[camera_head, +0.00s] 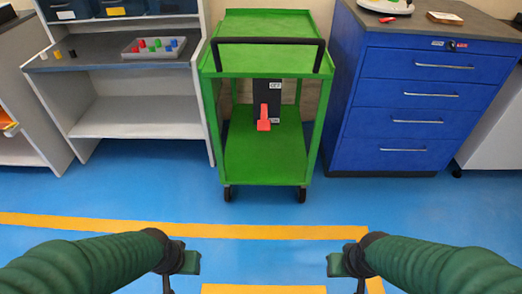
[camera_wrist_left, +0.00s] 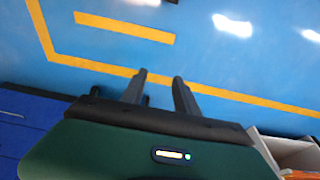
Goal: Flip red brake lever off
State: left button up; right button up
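The red brake lever (camera_head: 264,118) is on a black panel (camera_head: 267,92) inside the green cart (camera_head: 265,160), above its lower shelf. Its handle end is low on the panel, beside the lower label; a second label is at the panel's top. The label text is too small to read surely. My left gripper (camera_head: 182,272) is in front of the cart, well apart from it. In the left wrist view its two fingers (camera_wrist_left: 160,84) are spread with nothing between them. My right gripper (camera_head: 346,275) is also away from the cart; its fingers are too unclear to judge.
A grey shelf unit (camera_head: 130,113) with a tray of coloured blocks (camera_head: 153,47) stands left of the cart. A blue drawer cabinet (camera_head: 420,100) stands close on the right. The blue floor with yellow lines (camera_head: 250,231) is clear before the cart. A black handle bar (camera_head: 267,41) crosses the cart's top.

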aim_at(263, 125)
jog(key=i+l+z, duration=0.25)
jog(key=i+l, duration=0.15)
jog(key=i+l+z, duration=0.2)
jog(key=i, duration=0.3)
jog(key=l, duration=0.1)
